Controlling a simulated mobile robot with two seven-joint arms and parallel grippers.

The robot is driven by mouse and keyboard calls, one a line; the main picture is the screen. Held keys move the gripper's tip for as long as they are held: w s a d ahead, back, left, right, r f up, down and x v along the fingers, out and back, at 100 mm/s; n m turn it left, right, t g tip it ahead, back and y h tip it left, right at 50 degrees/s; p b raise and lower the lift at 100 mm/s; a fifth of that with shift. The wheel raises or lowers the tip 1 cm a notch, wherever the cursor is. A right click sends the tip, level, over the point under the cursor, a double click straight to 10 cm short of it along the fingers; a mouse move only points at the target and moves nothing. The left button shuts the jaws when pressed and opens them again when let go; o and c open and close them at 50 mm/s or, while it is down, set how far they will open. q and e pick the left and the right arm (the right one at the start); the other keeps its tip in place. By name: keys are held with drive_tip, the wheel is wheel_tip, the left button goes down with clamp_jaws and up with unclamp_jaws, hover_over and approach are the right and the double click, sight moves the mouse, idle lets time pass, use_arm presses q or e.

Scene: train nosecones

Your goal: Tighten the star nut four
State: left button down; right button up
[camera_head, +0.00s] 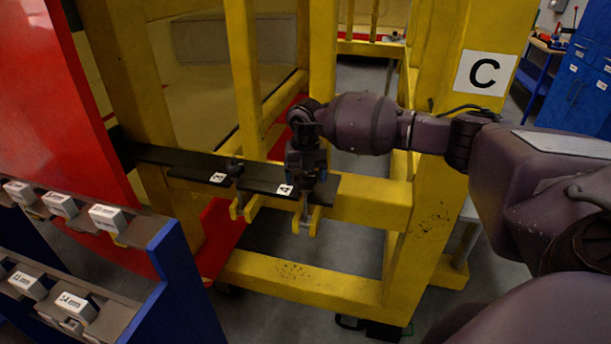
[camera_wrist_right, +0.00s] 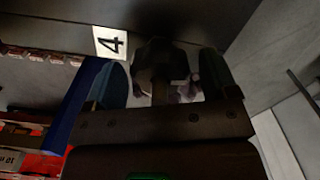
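The star nut four (camera_wrist_right: 160,62) is a dark knob beside the white label "4" (camera_wrist_right: 111,43) in the right wrist view. In the head view the "4" label (camera_head: 285,190) lies on a dark bar on the yellow frame, and the nut is hidden behind my right gripper. My right gripper (camera_head: 308,178) points down there at the end of the purple arm. In the right wrist view its two fingers (camera_wrist_right: 165,78) stand on either side of the nut, with gaps visible at both sides. My left gripper is not in view.
Another dark knob (camera_head: 234,167) sits left of it on the bar, beside a second label (camera_head: 217,178). The yellow frame (camera_head: 340,200) surrounds the area, with a post marked "C" (camera_head: 484,74) at right. A blue rack (camera_head: 180,270) with white-labelled blocks stands at the left, near a red panel (camera_head: 65,90).

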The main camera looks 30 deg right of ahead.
wheel_tip(320, 180, up, 11)
drive_tip(key=shift+f+b, duration=0.1)
drive_tip(key=shift+b, duration=0.3)
idle(0.8)
